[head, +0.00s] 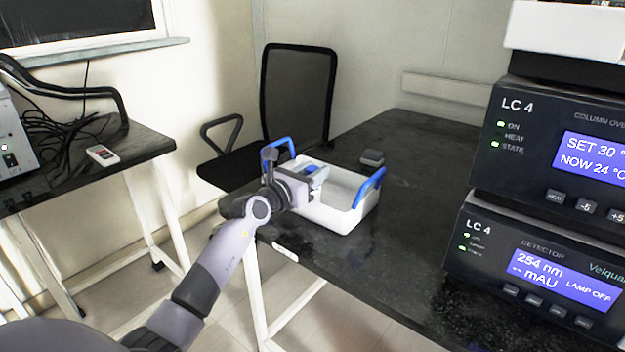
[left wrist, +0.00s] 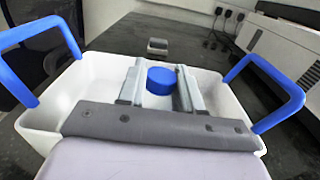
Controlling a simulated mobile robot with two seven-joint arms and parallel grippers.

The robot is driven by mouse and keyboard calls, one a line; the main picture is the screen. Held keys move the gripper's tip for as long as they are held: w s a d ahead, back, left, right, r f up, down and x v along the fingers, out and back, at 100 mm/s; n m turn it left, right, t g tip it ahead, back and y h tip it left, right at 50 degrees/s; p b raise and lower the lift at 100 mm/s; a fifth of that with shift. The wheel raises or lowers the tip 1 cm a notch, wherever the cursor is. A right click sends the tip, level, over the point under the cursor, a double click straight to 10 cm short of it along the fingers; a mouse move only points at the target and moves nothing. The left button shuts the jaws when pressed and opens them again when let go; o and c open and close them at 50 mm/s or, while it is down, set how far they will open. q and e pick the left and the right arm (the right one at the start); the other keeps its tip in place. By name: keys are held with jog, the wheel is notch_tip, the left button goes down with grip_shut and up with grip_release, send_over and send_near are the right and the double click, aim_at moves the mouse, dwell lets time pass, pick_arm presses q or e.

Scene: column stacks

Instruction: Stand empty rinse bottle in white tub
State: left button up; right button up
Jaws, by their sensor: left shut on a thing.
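The white tub (head: 335,217) with two blue handles stands on the near left corner of the black bench. It also shows in the left wrist view (left wrist: 88,87), with a handle at each side. My left gripper (head: 318,176) is over the tub's left part, shut on the rinse bottle. The bottle's blue cap (left wrist: 161,80) shows between the two fingers (left wrist: 160,90) in the left wrist view. A bit of blue (head: 311,169) shows at the fingers in the head view. The bottle's body is hidden by the gripper and tub, so I cannot tell whether it touches the tub floor.
A small dark grey box (head: 372,157) stands on the bench just behind the tub. Stacked LC 4 units (head: 545,255) fill the bench's right side. A black chair (head: 298,100) stands behind the bench. Bare bench top (head: 420,180) lies between tub and units.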

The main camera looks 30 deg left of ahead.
pick_arm(q)
jog(key=shift+f, duration=0.15)
jog(key=shift+f, duration=0.15)
jog(key=o, duration=0.8)
jog(key=shift+r, duration=0.2)
jog(key=shift+s, duration=0.2)
jog(key=s, duration=0.4)
jog(key=s+p, duration=0.1)
jog(key=s, duration=0.2)
jog(key=s+p, duration=0.1)
jog(key=s, duration=0.3)
jog(key=shift+s+a, duration=0.35)
